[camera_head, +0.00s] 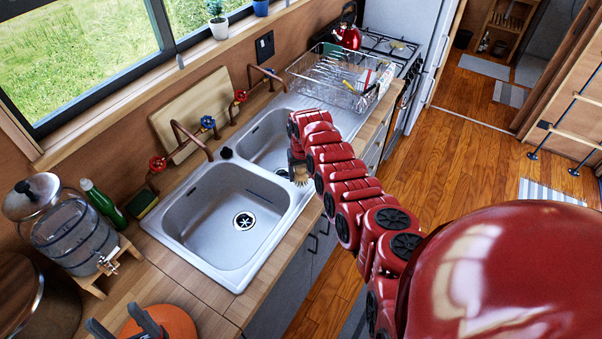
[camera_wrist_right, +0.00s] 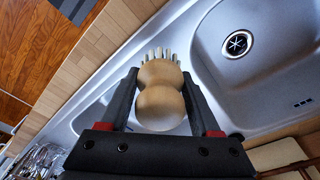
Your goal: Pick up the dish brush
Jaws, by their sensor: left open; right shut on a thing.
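The dish brush (camera_wrist_right: 160,105) has a pale, rounded wooden handle and stiff light bristles. In the right wrist view it lies between the two dark fingers of my right gripper (camera_wrist_right: 162,84), which is shut on it, with the bristles pointing away past the fingertips. In the head view my red right arm reaches to the right side of the double sink. The brush's bristles (camera_head: 300,178) show there just below the gripper, over the sink's rim area. My left gripper (camera_head: 112,318) is open at the bottom left edge, empty, with most of it out of frame.
The double sink (camera_head: 188,228) has two empty basins. A dish rack (camera_head: 310,80) stands beyond it. A glass dispenser (camera_head: 75,232), a green bottle (camera_head: 100,203) and a sponge (camera_head: 142,203) stand at the left. A round orange thing (camera_head: 175,320) is beside my left gripper. Taps line the back.

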